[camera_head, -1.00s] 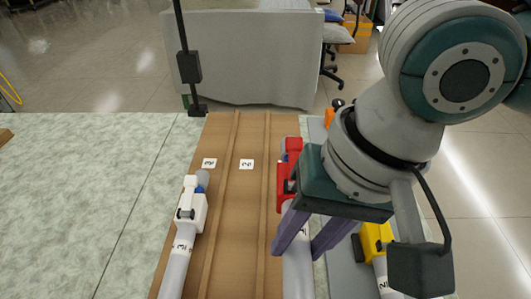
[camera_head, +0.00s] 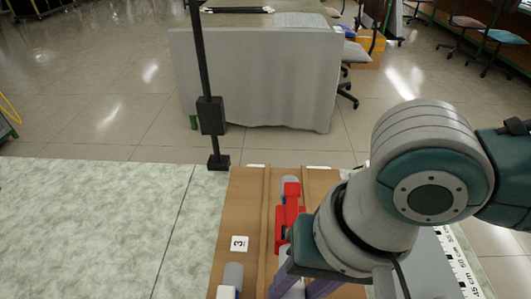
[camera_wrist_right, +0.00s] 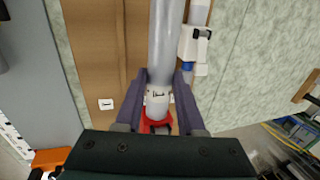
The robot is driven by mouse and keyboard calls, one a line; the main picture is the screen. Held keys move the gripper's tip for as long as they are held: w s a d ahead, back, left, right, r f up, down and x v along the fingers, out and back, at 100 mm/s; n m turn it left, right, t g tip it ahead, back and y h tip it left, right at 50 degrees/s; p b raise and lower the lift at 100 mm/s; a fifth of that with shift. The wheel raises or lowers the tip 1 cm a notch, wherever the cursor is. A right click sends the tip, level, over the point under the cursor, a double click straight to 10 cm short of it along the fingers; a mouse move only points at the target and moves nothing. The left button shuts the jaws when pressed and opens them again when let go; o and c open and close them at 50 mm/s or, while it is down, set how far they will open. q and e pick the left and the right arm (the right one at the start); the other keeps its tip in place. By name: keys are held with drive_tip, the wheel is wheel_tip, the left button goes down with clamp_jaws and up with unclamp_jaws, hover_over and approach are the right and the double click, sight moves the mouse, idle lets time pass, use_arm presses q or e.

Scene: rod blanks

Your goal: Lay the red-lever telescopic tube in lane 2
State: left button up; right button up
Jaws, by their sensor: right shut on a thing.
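The red-lever telescopic tube (camera_head: 289,216) is grey with a red clamp and a blue-grey end. It lies lengthwise over the middle lane of the brown lane board (camera_head: 250,200). My right gripper (camera_head: 298,287) is shut around its grey part, just behind the red clamp. In the right wrist view, the tube (camera_wrist_right: 162,45) runs between my two purple fingers (camera_wrist_right: 158,98). Whether it touches the lane floor is unclear. Label 3 (camera_head: 239,243) and label 1 (camera_wrist_right: 105,104) show on either side; label 2 is hidden. My left gripper is not in view.
A white-clamp tube (camera_wrist_right: 193,45) lies in lane 3, beside the held one. An orange part (camera_wrist_right: 50,160) shows near my wrist. A black post (camera_head: 213,120) stands behind the board. The pale tabletop (camera_head: 90,230) on the left is clear.

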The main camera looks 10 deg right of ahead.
drive_tip(key=shift+w+f, duration=0.2)
drive_tip(key=shift+f, duration=0.05)
drive_tip(key=shift+s+f, duration=0.1)
drive_tip(key=shift+s, duration=0.2)
drive_tip(key=shift+p, duration=0.35)
wheel_tip(320, 180, down, 6)
drive_tip(key=b, duration=0.3)
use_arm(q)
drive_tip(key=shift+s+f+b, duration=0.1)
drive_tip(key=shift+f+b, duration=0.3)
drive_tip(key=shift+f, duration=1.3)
use_arm(e)
drive_tip(key=shift+f, duration=0.45)
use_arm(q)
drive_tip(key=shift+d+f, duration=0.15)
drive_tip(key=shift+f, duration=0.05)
use_arm(e)
drive_tip(key=shift+f, duration=0.5)
drive_tip(key=o, duration=1)
drive_tip(key=shift+o, duration=0.2)
